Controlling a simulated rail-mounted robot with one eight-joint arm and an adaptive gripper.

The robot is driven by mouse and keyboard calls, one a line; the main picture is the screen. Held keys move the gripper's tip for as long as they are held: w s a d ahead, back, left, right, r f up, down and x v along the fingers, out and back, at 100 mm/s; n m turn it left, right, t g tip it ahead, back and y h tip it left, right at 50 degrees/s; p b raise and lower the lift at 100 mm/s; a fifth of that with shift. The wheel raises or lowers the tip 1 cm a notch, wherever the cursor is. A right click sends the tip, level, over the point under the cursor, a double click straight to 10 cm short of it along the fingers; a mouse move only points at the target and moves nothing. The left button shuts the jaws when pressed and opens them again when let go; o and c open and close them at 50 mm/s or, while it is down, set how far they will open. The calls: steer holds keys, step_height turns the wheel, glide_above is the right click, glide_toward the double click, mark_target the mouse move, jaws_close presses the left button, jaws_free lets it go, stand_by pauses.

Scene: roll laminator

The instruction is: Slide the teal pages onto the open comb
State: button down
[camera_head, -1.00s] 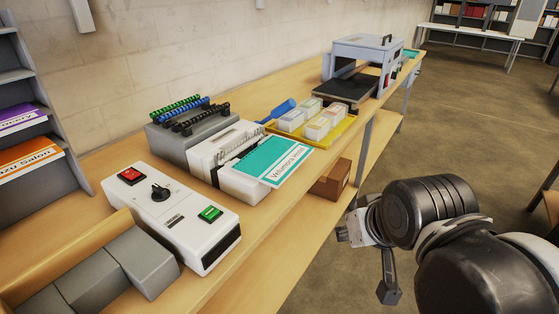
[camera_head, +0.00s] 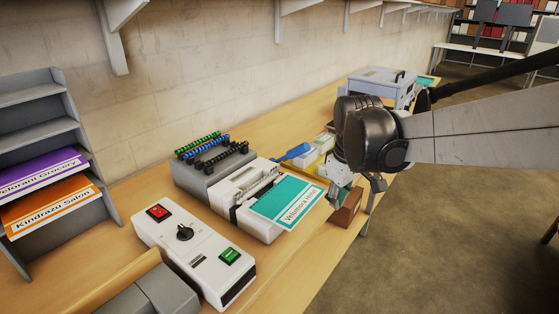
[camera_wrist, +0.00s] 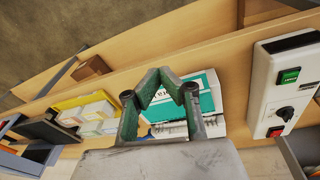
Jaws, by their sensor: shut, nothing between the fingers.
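The teal pages (camera_head: 284,203), printed "Velumora Instit…" with the end hidden, lie flat at the front of a white binding machine (camera_head: 258,228). A row of upright comb teeth (camera_head: 262,185) stands along their back edge; I cannot tell whether any page is on the teeth. My gripper (camera_head: 345,200) is at the right of the pages in the head view. In the wrist view, my gripper (camera_wrist: 160,72) is shut and empty, its green-grey fingers in front of the pages (camera_wrist: 208,90) and hiding part of them.
A grey rack (camera_head: 215,165) holds green, blue and black combs behind the machine. A white control box (camera_head: 195,255) with red and green buttons stands at left. A yellow tray (camera_wrist: 85,105) and a brown box (camera_wrist: 92,68) lie on the other side. A laminator (camera_head: 385,85) stands farther back.

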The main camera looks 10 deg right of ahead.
steer(key=w+n+g+p, duration=0.2)
steer(key=w+p, duration=0.1)
steer(key=w, duration=0.3)
steer(key=shift+n, duration=0.3)
steer(key=shift+w+a+f+p, duration=0.3)
steer(key=shift+w+a+f, duration=0.2)
steer(key=shift+f, duration=1.4)
steer(key=shift+w+a+f+p, duration=0.3)
steer(key=shift+w+a+f, duration=0.25)
steer(key=shift+f, duration=1.4)
steer(key=shift+w+a+f+p, duration=0.35)
steer(key=shift+w+f, duration=0.25)
steer(key=shift+f, duration=1.3)
